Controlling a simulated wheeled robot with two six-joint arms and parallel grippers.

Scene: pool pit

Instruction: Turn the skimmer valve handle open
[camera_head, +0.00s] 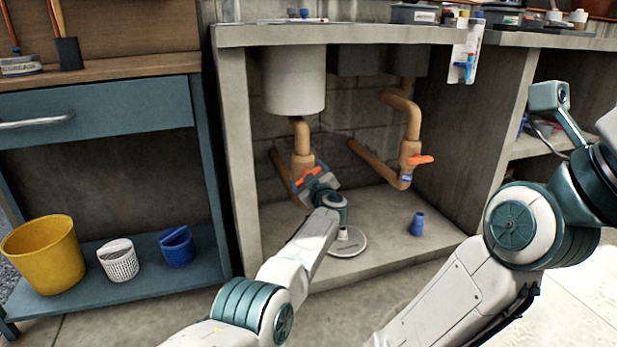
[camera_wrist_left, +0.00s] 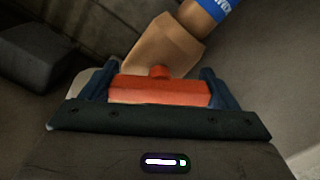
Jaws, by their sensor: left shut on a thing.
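Two tan pipe runs with orange valve handles stand under the concrete counter. My left gripper (camera_head: 314,181) reaches in to the left-hand pipe and is shut on its orange handle (camera_head: 306,174). In the left wrist view this handle (camera_wrist_left: 160,91) lies crosswise between the two blue fingers, in front of the tan valve body (camera_wrist_left: 165,46). A blue label band (camera_wrist_left: 222,8) shows on the pipe there; its wording cannot be read. The right-hand valve handle (camera_head: 420,159) sticks out sideways, with a blue label below it.
A white canister (camera_head: 293,82) hangs above the left-hand pipe. A round white disc (camera_head: 347,243) and a small blue fitting (camera_head: 417,224) rest on the cubby floor. The counter's left side wall (camera_head: 238,150) stands close beside my left arm. A yellow bucket (camera_head: 45,254) stands on the left shelf.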

